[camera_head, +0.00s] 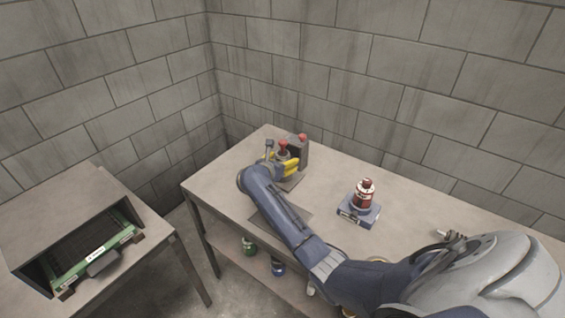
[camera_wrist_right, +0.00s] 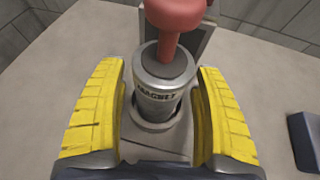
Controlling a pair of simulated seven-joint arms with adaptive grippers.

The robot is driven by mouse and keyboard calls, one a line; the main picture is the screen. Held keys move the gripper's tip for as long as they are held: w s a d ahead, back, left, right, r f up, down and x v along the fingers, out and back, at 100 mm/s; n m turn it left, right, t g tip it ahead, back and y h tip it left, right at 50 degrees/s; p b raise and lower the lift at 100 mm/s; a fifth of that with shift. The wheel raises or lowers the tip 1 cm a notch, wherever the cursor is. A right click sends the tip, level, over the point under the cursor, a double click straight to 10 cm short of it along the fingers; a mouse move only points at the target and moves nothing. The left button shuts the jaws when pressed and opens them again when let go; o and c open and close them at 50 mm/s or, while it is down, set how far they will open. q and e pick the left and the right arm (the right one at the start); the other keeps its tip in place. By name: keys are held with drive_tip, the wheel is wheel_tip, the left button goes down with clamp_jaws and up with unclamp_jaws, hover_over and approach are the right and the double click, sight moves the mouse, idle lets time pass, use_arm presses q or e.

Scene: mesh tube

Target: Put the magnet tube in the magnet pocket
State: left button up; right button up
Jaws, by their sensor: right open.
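The magnet tube (camera_wrist_right: 158,98) is a grey metal cylinder with a red knob on top and the word MAGNET on its side. In the right wrist view it stands upright inside a round ring-like holder (camera_wrist_right: 138,124); I take this to be the magnet pocket. In the head view the tube's red top (camera_head: 283,145) shows at the table's far left part. My right gripper (camera_wrist_right: 165,105) has yellow fingers, open on both sides of the tube, with a gap at each side. It also shows in the head view (camera_head: 283,163). My left gripper is not in view.
A dark block-shaped fixture (camera_head: 298,149) with a red knob stands just behind the tube. A red and silver bottle-like object (camera_head: 364,191) stands on a blue base (camera_head: 358,211) to the right. A second table with an open box (camera_head: 30,270) is at left.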

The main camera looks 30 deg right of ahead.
drive_tip(key=v, duration=1.2)
